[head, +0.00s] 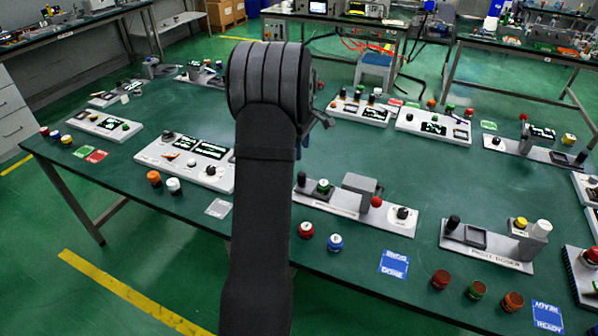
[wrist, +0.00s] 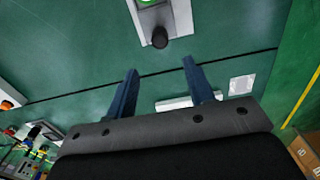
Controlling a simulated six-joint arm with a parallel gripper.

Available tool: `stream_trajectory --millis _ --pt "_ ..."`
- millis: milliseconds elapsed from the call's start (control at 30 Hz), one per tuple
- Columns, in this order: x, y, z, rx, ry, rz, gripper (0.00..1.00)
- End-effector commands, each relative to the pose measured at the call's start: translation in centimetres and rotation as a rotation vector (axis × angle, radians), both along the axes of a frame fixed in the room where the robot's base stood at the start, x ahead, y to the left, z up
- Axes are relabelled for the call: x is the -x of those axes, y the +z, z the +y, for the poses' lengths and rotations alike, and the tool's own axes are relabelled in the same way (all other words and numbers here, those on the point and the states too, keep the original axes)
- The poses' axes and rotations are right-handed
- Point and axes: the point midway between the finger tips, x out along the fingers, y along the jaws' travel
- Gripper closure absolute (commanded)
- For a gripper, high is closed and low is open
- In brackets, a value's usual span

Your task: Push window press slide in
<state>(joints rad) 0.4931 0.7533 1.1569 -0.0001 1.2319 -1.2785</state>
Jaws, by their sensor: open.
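My gripper (wrist: 158,70) is open in the wrist view, with two dark blue fingers apart and nothing between the tips. It is over the green tabletop. A grey panel with a black knob (wrist: 160,38) and a green button lies beyond the fingertips. In the head view my arm hides most of the gripper. A station (head: 350,213) right of my arm has a black knob (head: 301,179), a green button, a grey block (head: 361,188) and a red knob. I cannot read its label, and cannot tell for sure which station is the window press.
Red and blue buttons (head: 335,242) stand in front of that station. A station with yellow and white knobs (head: 487,243) is to its right. A panel with black displays (head: 187,160) is left of my arm. Bare green table (head: 400,165) lies behind.

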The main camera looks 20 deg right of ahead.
Motion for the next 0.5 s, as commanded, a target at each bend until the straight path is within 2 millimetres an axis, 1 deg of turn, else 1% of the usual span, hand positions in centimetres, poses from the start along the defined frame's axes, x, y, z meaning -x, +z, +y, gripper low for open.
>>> stream_trajectory --millis 33,300,400,500 --pt "0.1 -1.3 0.0 -0.001 0.000 0.003 0.52" --pt "0.1 -7.1 0.0 -0.001 0.000 0.003 0.52" --pt "0.1 -9.0 0.0 -0.001 0.000 0.003 0.52" --pt "0.0 -10.3 0.0 -0.001 0.000 0.001 0.52"
